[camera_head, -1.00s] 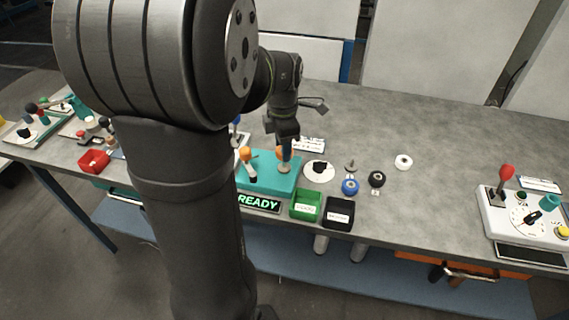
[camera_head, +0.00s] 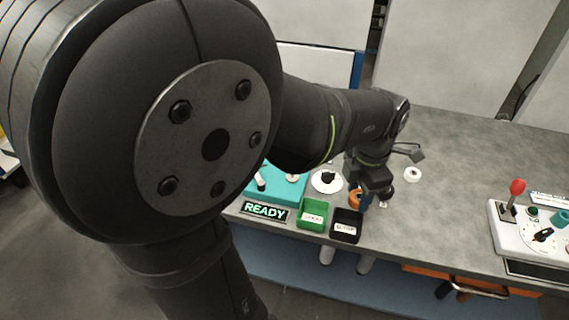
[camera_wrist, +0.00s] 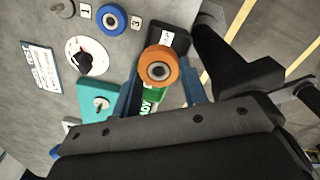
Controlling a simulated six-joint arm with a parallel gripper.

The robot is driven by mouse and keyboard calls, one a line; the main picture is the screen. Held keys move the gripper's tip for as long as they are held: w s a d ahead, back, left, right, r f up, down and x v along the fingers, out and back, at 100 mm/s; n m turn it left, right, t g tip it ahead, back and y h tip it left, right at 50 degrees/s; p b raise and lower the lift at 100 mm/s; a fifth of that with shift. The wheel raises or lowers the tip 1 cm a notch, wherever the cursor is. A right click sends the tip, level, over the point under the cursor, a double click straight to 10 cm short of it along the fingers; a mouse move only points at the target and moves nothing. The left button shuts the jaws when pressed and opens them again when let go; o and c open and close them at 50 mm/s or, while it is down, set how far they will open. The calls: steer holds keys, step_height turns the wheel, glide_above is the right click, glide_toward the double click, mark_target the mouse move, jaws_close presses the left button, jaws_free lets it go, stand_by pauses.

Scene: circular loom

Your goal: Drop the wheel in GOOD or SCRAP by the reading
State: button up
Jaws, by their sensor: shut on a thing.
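My gripper (camera_wrist: 160,75) is shut on an orange wheel (camera_wrist: 158,66) with a grey hub, held between its blue fingers. In the head view the orange wheel (camera_head: 355,199) is in the air near the back of the black SCRAP bin (camera_head: 346,226). The green GOOD bin (camera_head: 312,215) stands left of it. Both bins look empty in the head view, though their floors are partly hidden. In the wrist view the wheel hides part of the bins. The sign (camera_head: 265,211) in front of the teal station (camera_head: 285,188) reads READY in green.
A white dial (camera_head: 327,181) with a black knob is behind the bins. A blue wheel (camera_wrist: 112,19) lies near number cards. A control box (camera_head: 530,230) with a red lever stands at right. My arm hides the left side.

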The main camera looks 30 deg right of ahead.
steer(key=shift+s+f, duration=0.1)
steer(key=shift+f, duration=2.9)
steer(key=o, duration=1.3)
steer(key=shift+c, duration=0.2)
steer(key=shift+r, duration=0.15)
step_height(320, 180, up, 17)
